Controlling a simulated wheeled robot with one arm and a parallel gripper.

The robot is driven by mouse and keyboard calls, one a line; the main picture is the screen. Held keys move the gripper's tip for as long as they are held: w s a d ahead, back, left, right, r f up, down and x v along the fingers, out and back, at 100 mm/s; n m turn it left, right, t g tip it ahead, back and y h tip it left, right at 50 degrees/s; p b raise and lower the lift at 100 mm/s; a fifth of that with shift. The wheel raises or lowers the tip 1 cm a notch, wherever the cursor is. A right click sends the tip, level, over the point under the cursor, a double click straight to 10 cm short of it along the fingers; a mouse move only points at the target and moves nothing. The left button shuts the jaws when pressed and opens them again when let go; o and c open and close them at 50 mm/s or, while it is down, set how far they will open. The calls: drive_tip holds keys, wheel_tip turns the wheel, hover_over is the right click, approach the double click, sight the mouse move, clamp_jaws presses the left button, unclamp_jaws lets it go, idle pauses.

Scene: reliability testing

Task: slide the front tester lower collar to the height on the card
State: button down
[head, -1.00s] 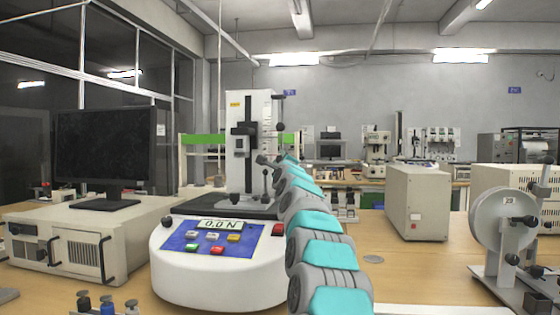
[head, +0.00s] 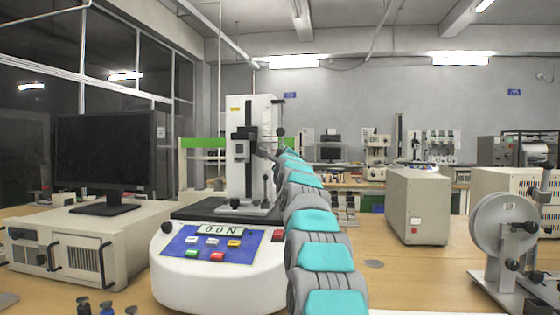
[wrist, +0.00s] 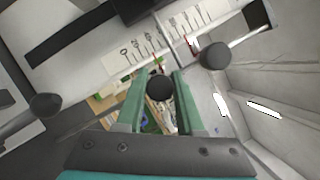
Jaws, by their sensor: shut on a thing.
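In the head view my arm hides most of the gripper. I cannot make out a card with a readable height.
The base display (head: 219,229) reads 0.0 N. A monitor (head: 104,155) stands left; a beige box (head: 418,206) and wheel device (head: 505,230) stand right.

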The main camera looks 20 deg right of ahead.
drive_tip(key=shift+r, duration=0.3)
drive_tip(key=c, duration=0.5)
unclamp_jaws()
drive_tip(key=b+v, duration=0.2)
drive_tip(key=v, duration=0.5)
drive_tip(key=shift+s+a+f, duration=0.15)
drive_tip(key=shift+s, duration=0.2)
idle(0.3)
